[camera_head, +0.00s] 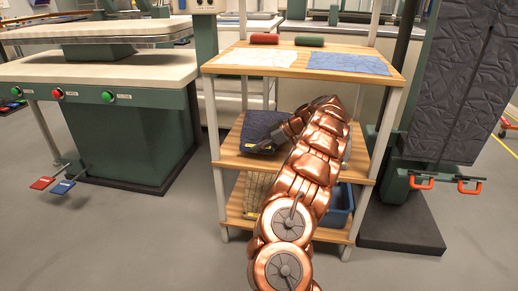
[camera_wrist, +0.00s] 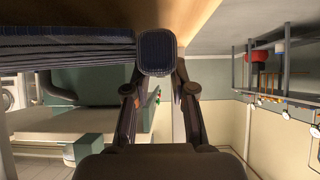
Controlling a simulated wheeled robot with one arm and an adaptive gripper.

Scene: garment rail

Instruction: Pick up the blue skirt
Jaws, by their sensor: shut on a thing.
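The blue skirt (camera_head: 262,130) is a dark blue folded garment with a yellow tag, at the left of the middle wooden shelf of the rack. My gripper (camera_head: 284,136) reaches in from the right and meets its right side. In the wrist view the gripper's two fingers (camera_wrist: 159,75) are closed on a rounded dark blue end of the fabric (camera_wrist: 157,48). More of the folded skirt shows at the upper left of that view. My copper arm covers the right part of the middle shelf in the head view.
The top shelf (camera_head: 300,47) holds a white cloth (camera_head: 257,57), a light blue cloth (camera_head: 348,63), a red roll (camera_head: 264,39) and a green roll (camera_head: 310,42). The bottom shelf holds a beige cloth (camera_head: 257,190) and a blue bin (camera_head: 340,205). A press table (camera_head: 110,75) stands left, a dark padded board (camera_head: 455,90) right.

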